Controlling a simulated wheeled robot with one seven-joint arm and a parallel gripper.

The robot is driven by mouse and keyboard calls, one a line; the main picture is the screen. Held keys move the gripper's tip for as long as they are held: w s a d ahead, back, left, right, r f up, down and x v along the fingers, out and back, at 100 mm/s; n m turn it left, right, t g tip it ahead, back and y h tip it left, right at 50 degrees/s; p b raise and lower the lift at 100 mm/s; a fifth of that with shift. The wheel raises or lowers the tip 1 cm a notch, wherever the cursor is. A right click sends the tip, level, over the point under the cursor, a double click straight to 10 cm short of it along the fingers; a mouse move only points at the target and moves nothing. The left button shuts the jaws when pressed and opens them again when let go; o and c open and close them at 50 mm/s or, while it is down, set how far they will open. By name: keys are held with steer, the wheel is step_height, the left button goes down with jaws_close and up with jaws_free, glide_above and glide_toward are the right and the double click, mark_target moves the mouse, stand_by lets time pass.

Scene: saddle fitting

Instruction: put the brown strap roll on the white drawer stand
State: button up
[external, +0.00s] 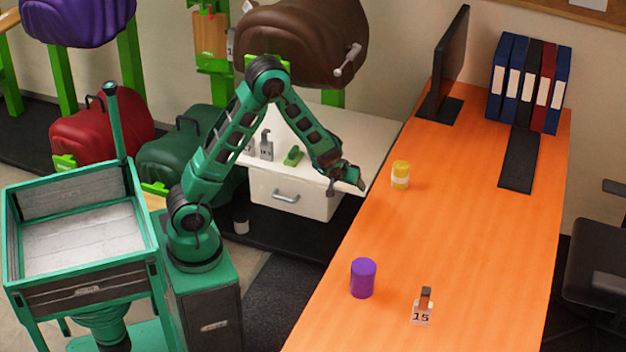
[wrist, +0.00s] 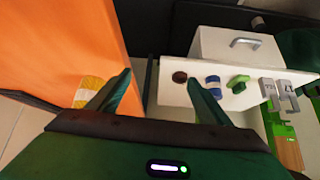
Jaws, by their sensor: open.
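A small dark brown round piece (wrist: 180,77), which looks like the brown strap roll, sits on the white top of the drawer stand (wrist: 174,101) in the wrist view. It is close to the right fingertip of my gripper (wrist: 160,79); I cannot tell whether they touch. The external view shows the drawer stand (external: 368,138) behind my arm, where I cannot make out the brown roll. My gripper (external: 354,178) is open and empty there, by the stand's right end near the orange table.

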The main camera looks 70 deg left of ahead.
steer(key=s+d+r+m+g+h, duration=0.1)
steer(key=s+d+r+m+h, duration=0.15)
steer(key=s+d+r, duration=0.5)
steer(key=s+d+r+m+g+h, duration=0.15)
steer(key=s+d+r+m, duration=0.25)
steer(key=s+d, duration=0.55)
steer(key=s+d+r+m+g, duration=0.1)
steer(key=s+d+r+m, duration=0.1)
steer(key=s, duration=1)
steer(key=s+d+r+m+g+h, duration=0.1)
steer(key=s+m, duration=0.5)
steer(key=s, duration=0.6)
steer(key=d+r+g, duration=0.1)
steer(key=d+r, duration=0.1)
steer(key=d, duration=0.1)
steer(key=shift+d+r, duration=0.2)
steer(key=shift+r, duration=0.1)
steer(key=shift+s, duration=0.1)
